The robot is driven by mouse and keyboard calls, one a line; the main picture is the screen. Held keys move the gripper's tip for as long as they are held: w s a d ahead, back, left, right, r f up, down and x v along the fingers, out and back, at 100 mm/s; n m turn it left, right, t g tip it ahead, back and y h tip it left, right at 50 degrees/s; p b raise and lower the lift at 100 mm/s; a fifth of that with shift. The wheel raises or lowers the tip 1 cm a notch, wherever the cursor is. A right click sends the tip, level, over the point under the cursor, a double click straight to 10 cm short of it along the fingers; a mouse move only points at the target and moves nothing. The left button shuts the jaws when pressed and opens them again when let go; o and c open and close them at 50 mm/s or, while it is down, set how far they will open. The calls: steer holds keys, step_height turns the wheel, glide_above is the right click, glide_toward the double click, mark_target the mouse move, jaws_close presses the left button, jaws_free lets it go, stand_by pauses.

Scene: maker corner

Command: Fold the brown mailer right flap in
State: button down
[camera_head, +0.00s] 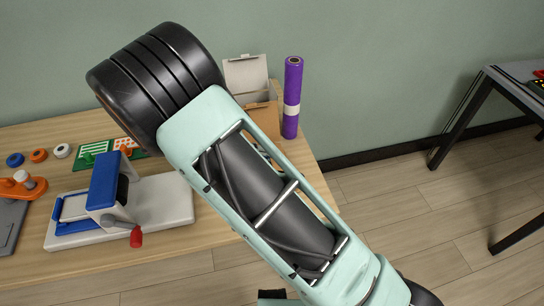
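A brown mailer (262,108) stands at the back of the wooden table, left of a purple roll. Its raised lid (246,74) shows a pale inner face and leans back toward the wall. My arm crosses in front and hides most of the mailer's body, so I cannot tell how its right flap stands. My gripper is not in view; only links of my arm show.
The purple roll (292,100) with a pale band stands upright close to the mailer's right. A blue and white press (115,200) with a red-knobbed handle sits front left. A green board (100,152) and small coloured rings lie behind it. A dark-legged table (470,115) stands at right.

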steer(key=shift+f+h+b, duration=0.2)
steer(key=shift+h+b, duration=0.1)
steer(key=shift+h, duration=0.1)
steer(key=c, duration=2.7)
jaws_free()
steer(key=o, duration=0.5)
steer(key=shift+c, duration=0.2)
